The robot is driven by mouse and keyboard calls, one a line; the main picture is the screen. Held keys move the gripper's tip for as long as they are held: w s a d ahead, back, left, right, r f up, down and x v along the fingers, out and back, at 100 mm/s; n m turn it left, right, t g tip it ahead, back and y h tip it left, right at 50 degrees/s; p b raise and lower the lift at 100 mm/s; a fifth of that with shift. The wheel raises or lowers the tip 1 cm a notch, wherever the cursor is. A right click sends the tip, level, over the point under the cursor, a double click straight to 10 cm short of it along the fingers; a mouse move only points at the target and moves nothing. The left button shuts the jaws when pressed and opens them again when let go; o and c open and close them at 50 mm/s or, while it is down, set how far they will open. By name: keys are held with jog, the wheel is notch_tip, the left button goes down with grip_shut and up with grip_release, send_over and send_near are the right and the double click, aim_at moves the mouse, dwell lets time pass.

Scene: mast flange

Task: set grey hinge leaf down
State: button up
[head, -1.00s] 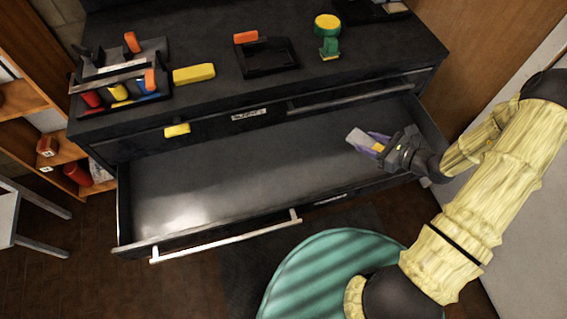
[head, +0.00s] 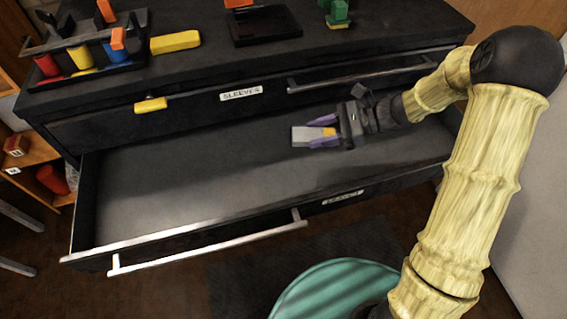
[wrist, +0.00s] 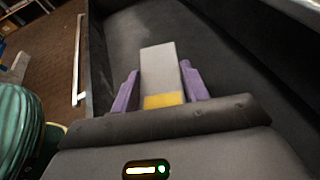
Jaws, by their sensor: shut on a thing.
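The grey hinge leaf (head: 304,134) is a flat grey plate with a yellow band at its near end. It also shows in the wrist view (wrist: 160,70). My gripper (head: 322,137) is shut on it, with purple fingers on both sides of the plate near its yellow end. The leaf points left, inside the outline of the open drawer (head: 150,205). In the wrist view it sticks out ahead of the fingers (wrist: 160,88) over the dark drawer floor. I cannot tell for certain how high it is above the floor.
The drawer floor is bare. A black cabinet top holds a yellow block (head: 175,42), a black tray (head: 264,27), a green object (head: 338,12) and a rack of coloured pieces (head: 85,58). A yellow tab (head: 150,105) sits on the upper drawer front. A teal round thing (head: 340,290) stands in front.

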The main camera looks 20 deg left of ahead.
jog(key=s+a+f+n+g+b, duration=0.1)
jog(key=a+b, duration=0.1)
jog(key=b, duration=0.1)
jog(key=s+a+f+n+g+h+b, duration=0.1)
jog(key=s+a+f+g+b, duration=0.1)
jog(key=b, duration=0.1)
jog(key=shift+s+f+n, duration=0.15)
jog(key=shift+s+n, duration=0.05)
jog(key=shift+n, duration=0.2)
jog(key=shift+s+a+n+g+b, duration=0.3)
jog(key=shift+s+a+g, duration=0.05)
jog(key=shift+s+g, duration=0.1)
jog(key=b, duration=0.2)
send_over(295, 176)
jog(key=shift+f, duration=2.4)
jog(key=shift+s, duration=0.1)
jog(key=shift+f+b, duration=1.35)
jog(key=shift+f, duration=1.15)
jog(key=shift+f, duration=0.1)
